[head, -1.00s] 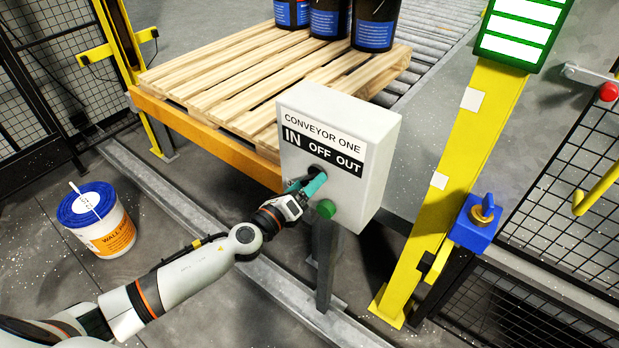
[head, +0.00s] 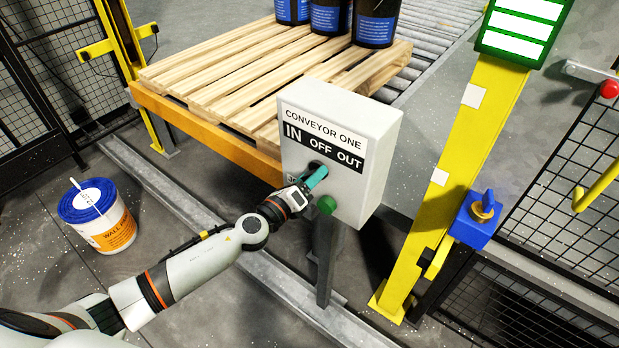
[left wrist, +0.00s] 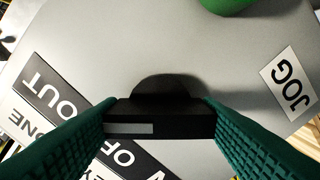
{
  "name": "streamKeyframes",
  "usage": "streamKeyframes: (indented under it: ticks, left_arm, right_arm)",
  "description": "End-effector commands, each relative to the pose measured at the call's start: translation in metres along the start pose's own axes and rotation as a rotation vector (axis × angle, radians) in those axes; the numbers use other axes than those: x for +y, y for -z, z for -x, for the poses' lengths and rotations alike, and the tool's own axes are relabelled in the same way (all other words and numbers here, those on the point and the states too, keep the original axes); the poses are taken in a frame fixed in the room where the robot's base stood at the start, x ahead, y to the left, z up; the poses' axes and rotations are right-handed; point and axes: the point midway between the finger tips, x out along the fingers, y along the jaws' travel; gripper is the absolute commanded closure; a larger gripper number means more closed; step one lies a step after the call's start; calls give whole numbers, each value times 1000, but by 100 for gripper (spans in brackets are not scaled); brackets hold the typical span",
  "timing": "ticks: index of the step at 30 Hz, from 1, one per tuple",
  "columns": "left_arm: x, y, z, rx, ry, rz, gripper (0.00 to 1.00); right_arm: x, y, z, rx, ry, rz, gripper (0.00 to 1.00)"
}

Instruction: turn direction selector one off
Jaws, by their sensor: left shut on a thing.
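The conveyor one control box (head: 352,187) is pale grey, with a black label strip reading IN, OFF, OUT. My left gripper (head: 316,178) is at its front face and mostly hides the direction selector in the head view. In the left wrist view the selector (left wrist: 165,118) is a black knob with a bar grip between my teal left fingers (left wrist: 160,128). The fingers are shut on the bar. A pale mark shows on the left half of the bar; I cannot tell which label it points to. My right gripper is not in view.
A green button (head: 326,204) sits low on the box, near a JOG label (left wrist: 291,88). A wooden pallet (head: 215,85) with dark pails (head: 376,22) stands behind. A yellow post (head: 450,170) with a blue switch box (head: 474,222) is right. A wall-filler pail (head: 105,228) stands left.

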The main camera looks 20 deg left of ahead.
Motion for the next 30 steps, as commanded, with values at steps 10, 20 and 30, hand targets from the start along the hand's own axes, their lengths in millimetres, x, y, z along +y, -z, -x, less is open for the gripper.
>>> streamKeyframes:
  ticks: [10, 20, 30]
  left_arm:
    - [-1, 0, 0, 3, 0, 205, 65]
    - [0, 0, 0, 2, 0, 483, 65]
    - [0, 0, 0, 1, 0, 688, 65]
  right_arm:
    - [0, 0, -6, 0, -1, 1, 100]
    - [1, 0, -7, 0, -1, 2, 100]
    - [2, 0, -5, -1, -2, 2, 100]
